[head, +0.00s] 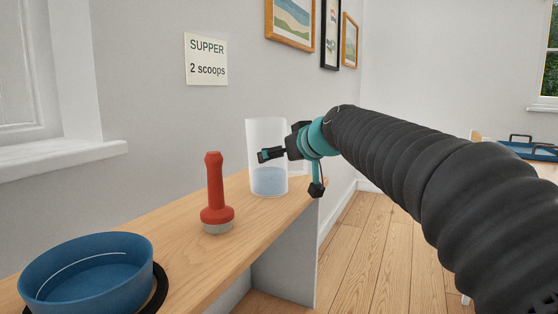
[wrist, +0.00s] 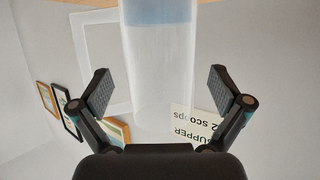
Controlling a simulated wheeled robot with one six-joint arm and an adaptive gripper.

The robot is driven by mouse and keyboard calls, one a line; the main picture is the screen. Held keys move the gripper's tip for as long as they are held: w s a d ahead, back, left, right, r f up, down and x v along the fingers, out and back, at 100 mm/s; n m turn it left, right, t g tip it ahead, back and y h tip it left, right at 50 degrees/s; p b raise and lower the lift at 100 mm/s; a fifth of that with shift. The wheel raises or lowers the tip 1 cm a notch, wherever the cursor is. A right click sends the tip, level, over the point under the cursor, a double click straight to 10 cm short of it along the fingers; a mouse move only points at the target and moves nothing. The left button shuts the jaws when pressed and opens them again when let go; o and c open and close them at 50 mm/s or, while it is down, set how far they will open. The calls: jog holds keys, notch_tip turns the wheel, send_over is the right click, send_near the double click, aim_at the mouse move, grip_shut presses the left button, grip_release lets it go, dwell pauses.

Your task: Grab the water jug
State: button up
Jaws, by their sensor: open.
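The water jug (head: 268,150) is a tall, clear, frosted container with bluish water in its lower part. It stands upright near the far end of the wooden shelf. My gripper (head: 290,172) is open at the jug's right side, with one finger overlapping the jug's front in the head view. In the wrist view, which is upside down, the jug (wrist: 160,70) shows centred between the spread fingers (wrist: 160,90). A pale squared handle (wrist: 88,55) appears at its left there. No finger visibly grips the jug. The exact depth gap is unclear.
A red-handled scoop or torch-like object (head: 216,195) stands upright on the shelf (head: 190,255), nearer than the jug. A blue bowl (head: 85,270) sits at the front left. A note (head: 206,59) hangs on the wall behind. A blue tray (head: 528,149) lies far right.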

jog(key=shift+p+x, duration=0.45)
jog(key=shift+x, duration=3.05)
jog(key=shift+d, duration=0.1)
jog(key=c, duration=1.1)
jog(key=shift+c, duration=0.6)
jog(key=shift+r, duration=0.1)
